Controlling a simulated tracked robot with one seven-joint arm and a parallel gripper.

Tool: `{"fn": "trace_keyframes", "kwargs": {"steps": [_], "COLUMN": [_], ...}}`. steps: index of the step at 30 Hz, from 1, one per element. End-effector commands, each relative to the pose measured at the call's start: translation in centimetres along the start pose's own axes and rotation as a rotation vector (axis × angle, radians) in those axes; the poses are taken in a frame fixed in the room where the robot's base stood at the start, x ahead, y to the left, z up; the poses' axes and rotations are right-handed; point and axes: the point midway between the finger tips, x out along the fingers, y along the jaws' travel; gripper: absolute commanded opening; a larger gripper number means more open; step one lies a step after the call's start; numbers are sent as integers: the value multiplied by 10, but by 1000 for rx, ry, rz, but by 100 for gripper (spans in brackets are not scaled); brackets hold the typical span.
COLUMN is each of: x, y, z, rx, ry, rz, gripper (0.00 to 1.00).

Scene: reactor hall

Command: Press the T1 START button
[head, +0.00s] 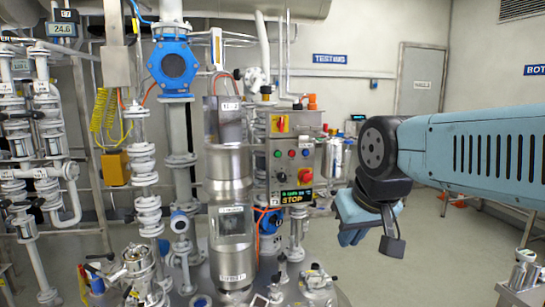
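A grey control box (292,164) stands near the middle of the head view, left of my arm. It carries a row of small round buttons (291,153), coloured green, red and dark. Below them are a dark knob and a larger red button (305,175). The labels are too small to read, so I cannot tell which button is T1 START. A display (297,197) at the bottom of the box reads STOP. My gripper (371,238) hangs in the air to the right of the box, apart from it in the picture. Its finger opening cannot be made out.
A red and yellow switch (280,124) sits at the top of the box. A metal column vessel (230,190) stands just left of it. White ribbed pipes (147,165) and a blue valve (174,65) fill the left side. Open floor lies below and right of my gripper.

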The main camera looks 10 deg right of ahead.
Motion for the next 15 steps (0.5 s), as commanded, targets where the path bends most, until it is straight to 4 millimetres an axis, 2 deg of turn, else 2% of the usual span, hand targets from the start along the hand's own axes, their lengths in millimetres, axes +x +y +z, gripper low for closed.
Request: {"fn": "trace_keyframes", "kwargs": {"steps": [3,15], "x": [0,0], "y": [0,0], "z": [0,0], "rx": [0,0], "ry": [0,0], "rz": [0,0], "gripper": [0,0]}}
